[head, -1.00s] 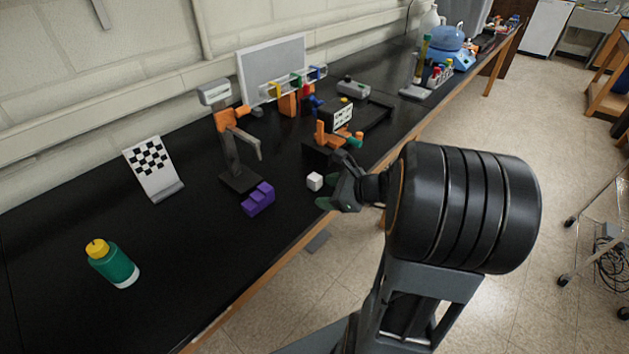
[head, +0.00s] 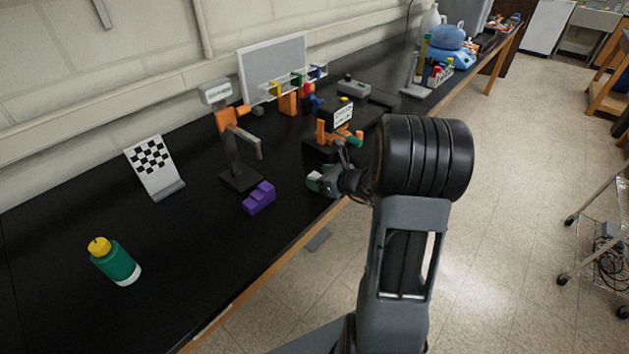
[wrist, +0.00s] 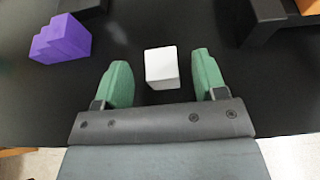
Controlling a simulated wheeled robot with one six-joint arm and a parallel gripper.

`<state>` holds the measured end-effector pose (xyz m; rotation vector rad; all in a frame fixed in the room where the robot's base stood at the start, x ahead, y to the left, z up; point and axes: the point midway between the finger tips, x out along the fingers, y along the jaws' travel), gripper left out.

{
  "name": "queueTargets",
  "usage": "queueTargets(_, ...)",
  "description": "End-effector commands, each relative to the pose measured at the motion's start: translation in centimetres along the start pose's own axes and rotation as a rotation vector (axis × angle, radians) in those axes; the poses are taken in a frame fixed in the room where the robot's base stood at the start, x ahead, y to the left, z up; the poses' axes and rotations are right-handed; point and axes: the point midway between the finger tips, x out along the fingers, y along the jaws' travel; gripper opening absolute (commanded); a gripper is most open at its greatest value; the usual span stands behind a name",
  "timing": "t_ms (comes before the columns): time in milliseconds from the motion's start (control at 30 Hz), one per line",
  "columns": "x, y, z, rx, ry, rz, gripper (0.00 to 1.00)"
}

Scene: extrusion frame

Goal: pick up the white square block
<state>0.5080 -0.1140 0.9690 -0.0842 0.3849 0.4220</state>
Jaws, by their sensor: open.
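The white square block (wrist: 161,68) sits on the black bench top in the wrist view, between my two green fingertips and slightly beyond them. Gaps show between the block and both fingers. My gripper (wrist: 163,82) is open and empty. In the head view my gripper (head: 322,183) is low over the bench near its front edge. The white block (head: 314,175) shows only in part there, beside the fingers.
A purple stepped block (head: 259,198) lies left of my gripper, also in the wrist view (wrist: 61,39). An orange and black fixture (head: 335,133) stands just behind. A grey-headed stand (head: 232,150) rises further left. The bench's front left has free room around a green bottle (head: 115,262).

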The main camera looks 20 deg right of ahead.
Motion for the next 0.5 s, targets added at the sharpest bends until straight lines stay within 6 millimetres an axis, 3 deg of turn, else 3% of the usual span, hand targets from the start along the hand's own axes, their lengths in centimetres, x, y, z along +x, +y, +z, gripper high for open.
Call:
queueTargets(233, 3.3, 0.0, -0.1, 0.001, 0.001, 0.003, 0.65)
queueTargets(500, 4.2, -0.1, -0.1, 0.000, 0.001, 0.001, 0.65)
